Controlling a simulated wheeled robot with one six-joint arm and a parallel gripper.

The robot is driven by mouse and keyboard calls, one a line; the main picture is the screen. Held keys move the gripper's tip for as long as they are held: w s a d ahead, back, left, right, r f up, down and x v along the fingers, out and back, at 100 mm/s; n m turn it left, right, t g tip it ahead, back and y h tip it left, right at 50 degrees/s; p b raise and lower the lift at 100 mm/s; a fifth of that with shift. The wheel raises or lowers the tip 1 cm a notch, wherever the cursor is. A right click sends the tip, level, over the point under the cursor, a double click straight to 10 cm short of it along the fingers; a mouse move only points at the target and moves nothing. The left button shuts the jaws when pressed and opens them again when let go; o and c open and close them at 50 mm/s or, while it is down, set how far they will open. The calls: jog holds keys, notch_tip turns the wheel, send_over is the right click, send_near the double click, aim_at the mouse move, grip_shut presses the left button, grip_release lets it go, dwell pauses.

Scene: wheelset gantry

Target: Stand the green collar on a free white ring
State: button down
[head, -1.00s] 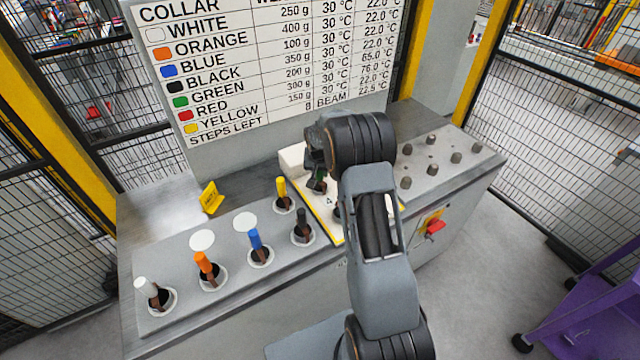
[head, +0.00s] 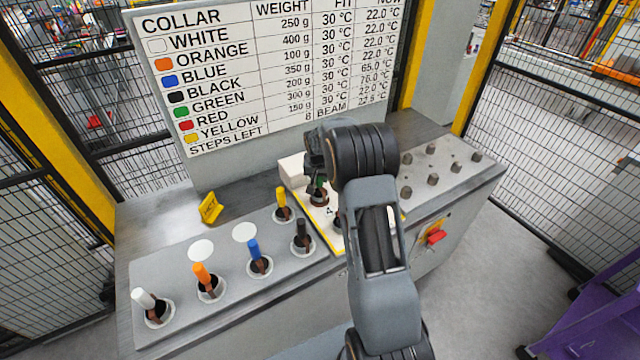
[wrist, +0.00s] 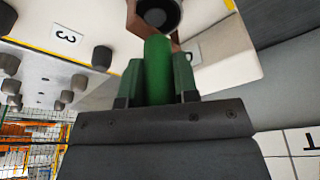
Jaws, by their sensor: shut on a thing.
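My gripper (head: 318,178) is shut on the green collar (wrist: 158,60), its green grip between the fingers. In the wrist view the collar's brown and black end sticks out beyond the fingertips. In the head view the green collar (head: 318,194) shows small and dark over the white, yellow-edged plate (head: 297,176); I cannot tell whether it touches the plate. Two free white rings, one on the left (head: 201,250) and one on the right (head: 244,232), lie on the grey panel. My arm hides part of the plate.
A yellow sign (head: 210,207) stands behind. Grey pegs (head: 433,180) stand at right.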

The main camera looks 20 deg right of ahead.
notch_tip(320, 180, up, 8)
jog(key=shift+b, duration=0.6)
jog(key=shift+r+p, duration=1.65)
jog(key=shift+r, duration=1.1)
